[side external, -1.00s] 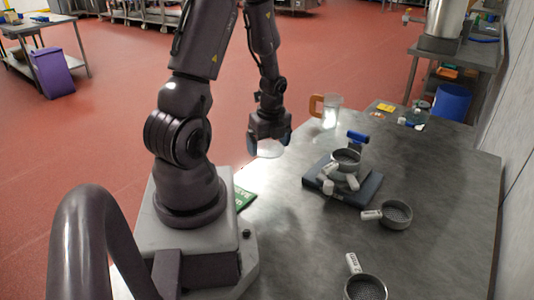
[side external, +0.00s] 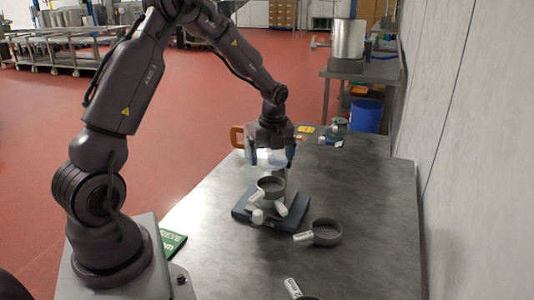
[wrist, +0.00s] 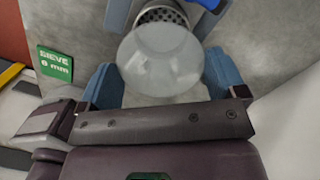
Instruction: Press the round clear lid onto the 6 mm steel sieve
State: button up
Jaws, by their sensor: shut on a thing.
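My gripper (side external: 270,156) is shut on the round clear lid (side external: 267,160), its blue fingers at the lid's two sides. In the wrist view the lid (wrist: 158,58) is a pale see-through disc between the fingers. A steel sieve (side external: 271,190) with white handles stands on a dark base on the table, below the gripper and lid. The lid looks apart from it, above its rim. In the wrist view the perforated sieve (wrist: 165,14) shows beyond the lid, partly hidden by it. A green card (wrist: 55,63) reads SIEVE and seemingly 6 mm.
A second sieve (side external: 326,232) with a white handle lies to the right, and another is cut off at the bottom edge. A mug with an orange-brown handle (side external: 237,137) stands behind the gripper. Yellow card (side external: 306,129) and small items lie at the back.

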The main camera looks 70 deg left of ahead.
jog(key=shift+f, duration=2.75)
jog(key=shift+f, duration=0.55)
jog(key=o, duration=0.6)
jog(key=shift+s+d+r, duration=0.1)
jog(key=shift+d+r, duration=0.15)
jog(key=shift+r, duration=1.5)
jog(key=shift+d+r, duration=0.2)
jog(key=shift+r, duration=1.5)
